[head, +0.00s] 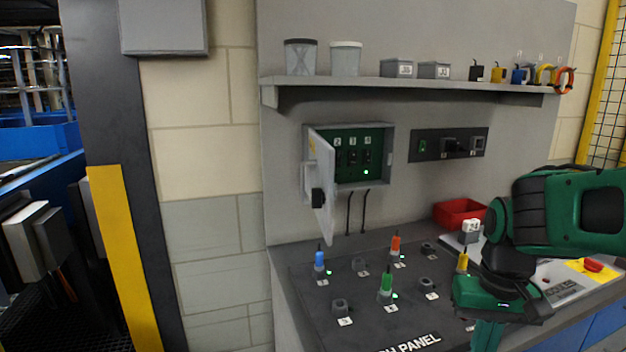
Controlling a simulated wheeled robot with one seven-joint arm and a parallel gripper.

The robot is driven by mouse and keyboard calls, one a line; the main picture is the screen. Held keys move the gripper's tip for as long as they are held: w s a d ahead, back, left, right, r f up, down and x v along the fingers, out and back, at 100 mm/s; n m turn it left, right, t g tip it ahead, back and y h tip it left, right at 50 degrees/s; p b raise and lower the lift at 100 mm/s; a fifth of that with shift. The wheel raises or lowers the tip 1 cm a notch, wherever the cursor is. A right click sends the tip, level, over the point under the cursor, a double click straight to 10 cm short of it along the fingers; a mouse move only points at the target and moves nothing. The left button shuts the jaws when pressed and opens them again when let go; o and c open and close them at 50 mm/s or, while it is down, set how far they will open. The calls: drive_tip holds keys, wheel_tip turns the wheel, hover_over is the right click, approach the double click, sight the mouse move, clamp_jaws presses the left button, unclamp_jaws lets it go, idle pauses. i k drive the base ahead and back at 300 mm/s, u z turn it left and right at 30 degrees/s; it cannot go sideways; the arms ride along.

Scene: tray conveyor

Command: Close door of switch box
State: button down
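The grey switch box (391,140) is mounted on the wall panel under the shelf. Its door (322,185) is hinged at the left and stands open, swung out toward me, with a dark latch on its outer face. Inside is a green panel (350,140) with numbered dark switches and a lit green light. My gripper (487,335) is at the lower right over the patch panel, well apart from the door. Only its upper part shows at the bottom of the head view; its fingertips are cut off or hidden.
A sloped patch panel (310,290) with several coloured plugs lies below the box. A red bin (459,212) stands right of it. A shelf (410,88) with jars, boxes and cables runs above. A dark socket strip (430,145) is right of the box.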

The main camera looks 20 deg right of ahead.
sight(321, 162)
drive_tip(key=z, duration=1.05)
drive_tip(key=k, duration=1.9)
drive_tip(key=u, duration=1)
drive_tip(key=i, duration=1.65)
